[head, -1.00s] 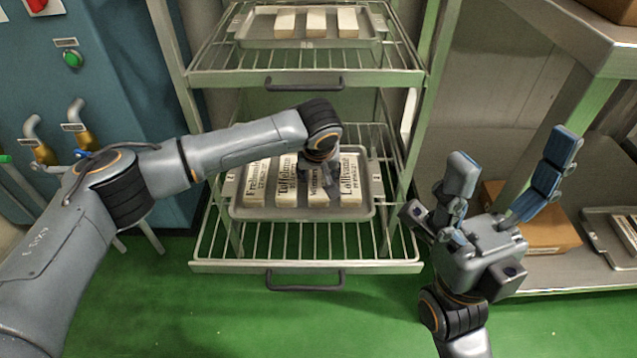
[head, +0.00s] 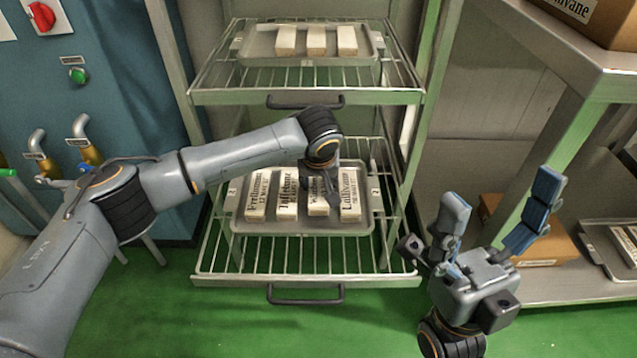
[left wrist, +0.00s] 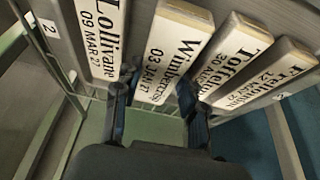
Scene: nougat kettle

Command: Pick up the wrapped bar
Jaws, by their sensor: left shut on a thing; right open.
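Several white wrapped bars with black print lie side by side on a grey tray (head: 300,227) on the lower rack shelf. My left gripper (head: 326,182) reaches over the tray from above and partly hides the wrapped bar (head: 318,207) second from the right. In the left wrist view, my left gripper's fingers (left wrist: 158,95) are closed on both sides of that bar (left wrist: 172,50), marked "03 JAN 27". I cannot tell whether it is clear of the tray. The Lollivane bar (head: 350,196) lies beside it. My right gripper (head: 495,210) is open and empty, off to the right.
An upper shelf holds another tray (head: 300,60) with three plain bars, above my left forearm. The rack's side posts stand close on both sides. A metal shelf unit with cardboard boxes (head: 540,245) is behind my right gripper. Green floor is clear in front.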

